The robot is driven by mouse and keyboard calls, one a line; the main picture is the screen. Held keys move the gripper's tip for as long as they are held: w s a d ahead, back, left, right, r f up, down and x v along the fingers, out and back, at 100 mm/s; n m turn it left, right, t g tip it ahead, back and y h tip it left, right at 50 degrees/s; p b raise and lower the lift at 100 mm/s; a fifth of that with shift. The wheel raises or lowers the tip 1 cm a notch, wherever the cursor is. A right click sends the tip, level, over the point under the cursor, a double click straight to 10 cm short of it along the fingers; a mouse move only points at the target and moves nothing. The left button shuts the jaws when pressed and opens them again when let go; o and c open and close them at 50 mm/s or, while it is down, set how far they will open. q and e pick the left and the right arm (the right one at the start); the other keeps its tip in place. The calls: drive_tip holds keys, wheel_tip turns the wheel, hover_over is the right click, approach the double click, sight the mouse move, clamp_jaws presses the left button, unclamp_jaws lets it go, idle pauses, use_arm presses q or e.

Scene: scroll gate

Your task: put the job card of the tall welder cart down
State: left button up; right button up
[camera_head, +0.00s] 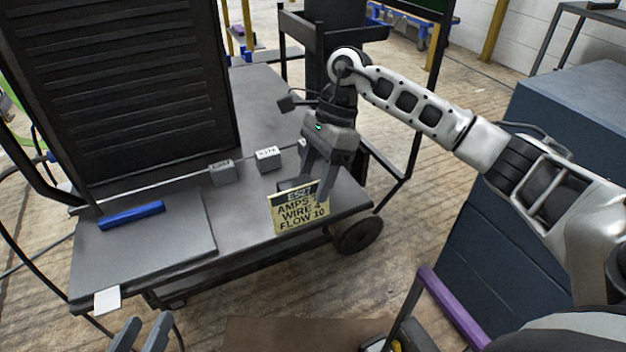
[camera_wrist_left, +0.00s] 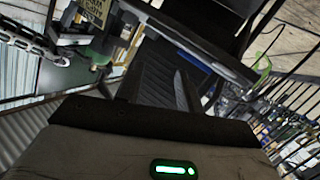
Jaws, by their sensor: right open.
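The job card (camera_head: 301,214) is a yellow card with a dark top band and the lettering "AMPS", "WIRE" and "FLOW 10". It stands at the front right edge of the tall welder cart's grey deck (camera_head: 245,225). My right gripper (camera_head: 316,187) points down at the card's top edge with its fingers apart; whether the fingers touch the card cannot be told. My left gripper (camera_head: 141,334) is low at the bottom left, fingers apart and empty. It also shows open in the left wrist view (camera_wrist_left: 158,88).
Two small grey blocks with labels (camera_head: 268,157) (camera_head: 221,172) and a blue bar (camera_head: 131,215) sit on the deck. The black louvred welder housing (camera_head: 120,90) stands at the left. A blue cabinet (camera_head: 570,110) stands at the right. A yellow card (camera_wrist_left: 95,10) shows in the left wrist view.

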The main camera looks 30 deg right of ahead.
use_arm(q)
drive_tip(key=shift+s+a+f+m+g+y+p, duration=0.2)
drive_tip(key=shift+a+f+m+g+p, duration=0.1)
drive_tip(key=shift+f+p, duration=0.25)
drive_tip(key=shift+s+a+f+m+g+y+p, duration=0.2)
drive_tip(key=shift+f+g+p, duration=0.15)
drive_tip(key=shift+p, duration=0.25)
use_arm(e)
drive_tip(key=v, duration=1)
drive_tip(key=shift+d+r, duration=0.15)
drive_tip(key=shift+r, duration=0.2)
use_arm(q)
drive_tip(key=shift+w+r, duration=0.1)
drive_tip(key=shift+w, duration=0.05)
